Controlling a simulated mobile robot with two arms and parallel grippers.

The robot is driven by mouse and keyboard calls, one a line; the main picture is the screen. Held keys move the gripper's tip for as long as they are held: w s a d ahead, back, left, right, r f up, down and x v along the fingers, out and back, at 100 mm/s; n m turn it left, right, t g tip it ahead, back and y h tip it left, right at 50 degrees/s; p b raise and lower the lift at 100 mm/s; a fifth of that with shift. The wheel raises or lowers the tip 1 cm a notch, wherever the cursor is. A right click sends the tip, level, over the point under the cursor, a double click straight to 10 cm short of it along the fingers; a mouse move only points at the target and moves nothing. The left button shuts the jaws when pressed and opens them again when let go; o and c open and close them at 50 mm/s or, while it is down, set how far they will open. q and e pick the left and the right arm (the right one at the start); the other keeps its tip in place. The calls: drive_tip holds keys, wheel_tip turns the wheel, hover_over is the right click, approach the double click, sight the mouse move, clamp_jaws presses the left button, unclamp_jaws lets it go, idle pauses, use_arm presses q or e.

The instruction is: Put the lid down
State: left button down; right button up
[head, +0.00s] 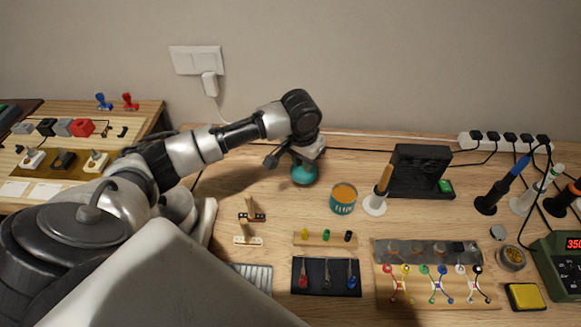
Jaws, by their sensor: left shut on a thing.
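The lid (304,175) is teal and round. It is at my left gripper's fingers, close to the bench top, left of and behind the open tin. I cannot tell whether it touches the wood. My left gripper (296,162) points down and is shut on the lid, with its fingers partly covering it. The open tin (343,205) is teal with orange contents and stands upright on the bench. My right gripper is not in view.
The wooden bench (240,170) is clear left of the lid. A white holder with a wooden-handled tool (376,203) and a black box (419,170) stand right of the tin. Small wooden racks (325,238) lie in front. A wall with a socket is behind.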

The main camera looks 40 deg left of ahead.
sight(293, 178)
use_arm(q)
drive_tip(key=a+f, duration=0.2)
drive_tip(key=a, duration=0.1)
drive_tip(key=shift+w+a+f, duration=0.1)
drive_tip(key=shift+w+a, duration=0.1)
drive_tip(key=shift+a, duration=0.05)
drive_tip(key=shift+a+f, duration=0.1)
drive_tip(key=shift+f, duration=0.05)
wheel_tip(293, 178, down, 3)
drive_tip(key=shift+f, duration=0.4)
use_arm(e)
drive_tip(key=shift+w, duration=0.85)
use_arm(q)
drive_tip(key=shift+f, duration=0.15)
drive_tip(key=c, duration=1)
unclamp_jaws()
drive_tip(key=shift+c, duration=0.2)
